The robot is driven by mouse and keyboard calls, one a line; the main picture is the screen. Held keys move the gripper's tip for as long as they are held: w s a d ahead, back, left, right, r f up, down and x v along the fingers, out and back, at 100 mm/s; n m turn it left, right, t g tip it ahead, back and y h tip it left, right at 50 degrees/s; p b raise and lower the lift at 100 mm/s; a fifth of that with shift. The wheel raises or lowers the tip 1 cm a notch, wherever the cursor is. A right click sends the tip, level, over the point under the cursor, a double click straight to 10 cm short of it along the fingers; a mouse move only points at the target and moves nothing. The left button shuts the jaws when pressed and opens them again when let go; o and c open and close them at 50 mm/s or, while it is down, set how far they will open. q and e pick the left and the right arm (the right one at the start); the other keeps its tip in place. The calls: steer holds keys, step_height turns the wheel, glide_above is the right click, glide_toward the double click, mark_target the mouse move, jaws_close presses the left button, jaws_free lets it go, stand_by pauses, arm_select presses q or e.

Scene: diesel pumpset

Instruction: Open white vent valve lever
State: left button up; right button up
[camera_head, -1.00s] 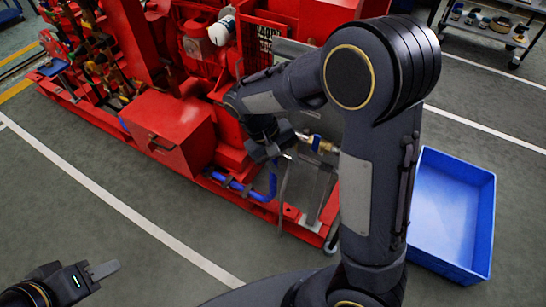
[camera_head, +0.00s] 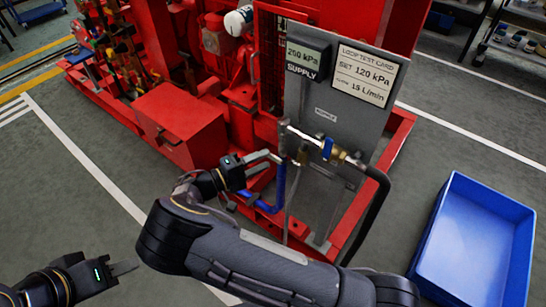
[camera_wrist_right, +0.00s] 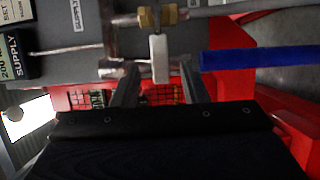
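The white vent valve lever (camera_wrist_right: 158,58) shows in the right wrist view as a short pale bar below a brass fitting (camera_wrist_right: 157,17). My right gripper (camera_wrist_right: 158,82) has its two fingers apart, one on each side of the lever's end; whether they touch it I cannot tell. In the head view my right gripper (camera_head: 274,162) reaches from the left to the pipework beside the brass vent fitting (camera_head: 302,156); the lever itself is too small to make out there. My left gripper (camera_head: 123,269) is low at the left, away from the pumpset, its opening unclear.
A blue-handled brass valve (camera_head: 330,150) and a black hose (camera_head: 378,205) lie right of the vent fitting. A blue pipe (camera_head: 279,188) runs below my right gripper. A grey panel (camera_head: 335,85) with a supply display stands behind. A blue bin (camera_head: 475,240) sits on the floor at right.

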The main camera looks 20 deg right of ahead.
mark_target(271, 157)
steer(key=x, duration=0.4)
jaws_close()
stand_by(0.4)
